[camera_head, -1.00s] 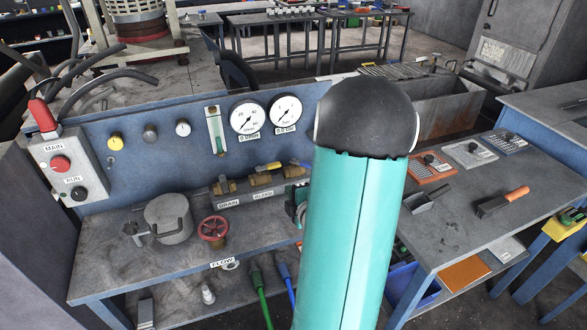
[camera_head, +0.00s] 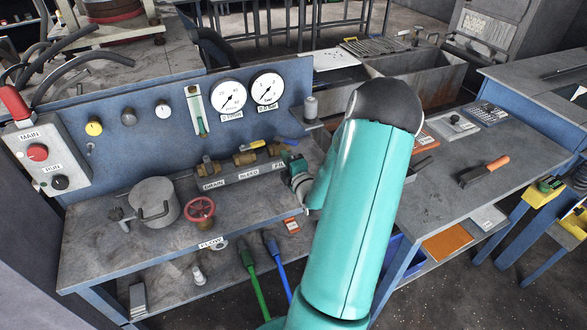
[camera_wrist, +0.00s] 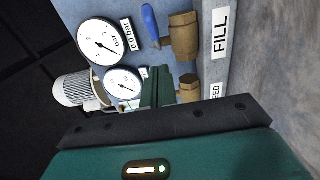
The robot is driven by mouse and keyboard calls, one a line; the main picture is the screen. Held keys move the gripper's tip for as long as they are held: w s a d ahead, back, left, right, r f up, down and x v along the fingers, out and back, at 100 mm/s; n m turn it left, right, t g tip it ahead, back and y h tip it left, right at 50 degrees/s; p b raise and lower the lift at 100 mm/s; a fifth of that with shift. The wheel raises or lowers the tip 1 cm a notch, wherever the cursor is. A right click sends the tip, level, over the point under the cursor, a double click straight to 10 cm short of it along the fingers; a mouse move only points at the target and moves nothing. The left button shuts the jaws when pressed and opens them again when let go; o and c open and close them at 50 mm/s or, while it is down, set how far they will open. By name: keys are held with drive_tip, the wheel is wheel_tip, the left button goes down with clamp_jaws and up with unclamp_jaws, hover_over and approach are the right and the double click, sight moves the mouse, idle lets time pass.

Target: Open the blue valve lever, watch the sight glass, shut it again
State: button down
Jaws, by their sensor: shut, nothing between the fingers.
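The blue valve lever (camera_head: 288,140) sits on the FILL valve at the right end of the brass valve row. In the wrist view the blue lever (camera_wrist: 150,26) stands out from its brass valve body (camera_wrist: 182,36), beside the FILL label (camera_wrist: 220,33). The sight glass (camera_head: 196,110) is a narrow upright tube on the blue panel, left of the gauges; its level is too small to read. My gripper (camera_head: 294,166) is just below and right of the lever. In the wrist view my gripper (camera_wrist: 158,88) is shut and empty, with its dark green fingers apart from the lever.
The yellow BLEED lever (camera_head: 254,145) is close to the left. Two gauges (camera_head: 229,97) are on the panel behind. A grey pot (camera_head: 153,203) and a red handwheel (camera_head: 201,210) stand on the bench at left. The bench front between handwheel and arm is fairly clear.

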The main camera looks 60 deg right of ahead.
sight(293, 145)
drive_tip(key=d, duration=0.2)
drive_tip(key=shift+w+d, duration=0.25)
drive_tip(key=shift+d, duration=0.15)
drive_tip(key=shift+w+d, duration=0.25)
drive_tip(key=shift+d, duration=0.2)
drive_tip(key=shift+d, duration=0.15)
drive_tip(key=shift+s+d, duration=0.25)
drive_tip(key=shift+d, duration=0.65)
